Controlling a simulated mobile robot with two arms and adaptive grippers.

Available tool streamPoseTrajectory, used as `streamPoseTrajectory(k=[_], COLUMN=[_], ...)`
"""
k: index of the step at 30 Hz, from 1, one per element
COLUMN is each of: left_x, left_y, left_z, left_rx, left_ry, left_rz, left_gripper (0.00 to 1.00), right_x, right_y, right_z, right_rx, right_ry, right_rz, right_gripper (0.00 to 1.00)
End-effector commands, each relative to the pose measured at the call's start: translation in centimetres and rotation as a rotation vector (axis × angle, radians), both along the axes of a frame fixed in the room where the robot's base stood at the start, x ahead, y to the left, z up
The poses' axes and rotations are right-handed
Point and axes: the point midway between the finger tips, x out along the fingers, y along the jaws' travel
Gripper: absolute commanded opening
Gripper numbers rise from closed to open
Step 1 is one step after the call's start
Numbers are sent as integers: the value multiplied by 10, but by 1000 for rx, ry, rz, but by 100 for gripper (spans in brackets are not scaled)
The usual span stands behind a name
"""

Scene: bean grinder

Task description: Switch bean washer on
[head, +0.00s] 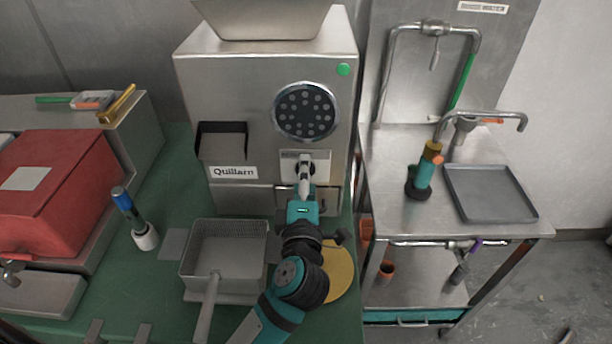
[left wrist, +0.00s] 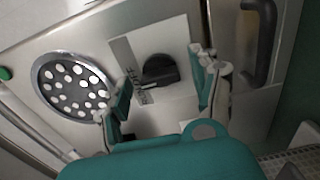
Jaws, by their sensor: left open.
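A steel machine (head: 220,85) labelled "Quillarn" stands at the back of the green table. Its front has a round perforated disc (head: 305,111) and a pale switch plate. My left gripper (head: 303,170) is at that plate, hiding much of it in the head view. In the left wrist view, the plate carries a black rotary knob (left wrist: 160,70) with lettering beside it. My left gripper (left wrist: 160,92) is open, with one finger either side of the knob; I cannot tell whether either touches it. The perforated disc (left wrist: 74,87) lies to the left there. My right gripper is out of view.
A mesh basket (head: 225,253) with a handle and a yellow disc (head: 337,272) lie in front of the machine. A red box (head: 50,190) stands at left. At right is a steel sink stand with pipes and a grey tray (head: 490,192).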

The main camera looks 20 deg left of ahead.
Motion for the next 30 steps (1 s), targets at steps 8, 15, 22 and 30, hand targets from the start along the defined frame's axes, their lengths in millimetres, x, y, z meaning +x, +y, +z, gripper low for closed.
streamPoseTrajectory(k=[8,15,22,30], left_x=[0,0,0,0], left_y=[0,0,0,0], left_z=[0,0,0,1], left_rx=[1,1,-20,-150], left_ry=[0,0,-5,-39], left_rz=[0,0,1,0], left_gripper=[37,8,8,8], right_x=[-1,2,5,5], right_y=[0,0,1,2], right_z=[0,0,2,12], right_rx=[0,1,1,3], right_ry=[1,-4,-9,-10], right_rz=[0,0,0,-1], right_gripper=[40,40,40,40])
